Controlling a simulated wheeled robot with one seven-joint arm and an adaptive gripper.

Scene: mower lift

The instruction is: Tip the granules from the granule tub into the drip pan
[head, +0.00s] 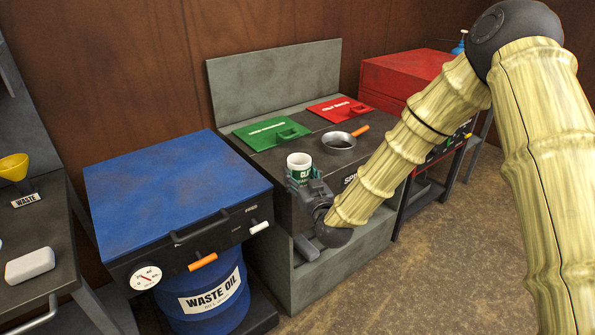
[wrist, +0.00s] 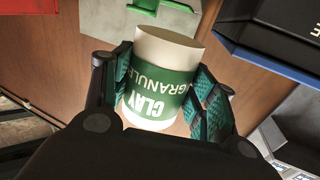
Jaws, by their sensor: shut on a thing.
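The granule tub (head: 299,162) is a white cylinder with a green label reading CLAY GRANULES. My gripper (head: 304,178) is shut around its label, and the fingers also show on both sides of the tub (wrist: 163,75) in the wrist view. In the head view the tub looks about upright, held in front of the spill cabinet's top edge. The drip pan (head: 338,141), a round grey metal pan with an orange handle, sits on the cabinet top behind and right of the tub. The granules cannot be made out in either view.
A blue-topped unit (head: 175,180) over a waste oil drum (head: 205,305) stands close on the left. A red cabinet (head: 400,75) stands at the back right.

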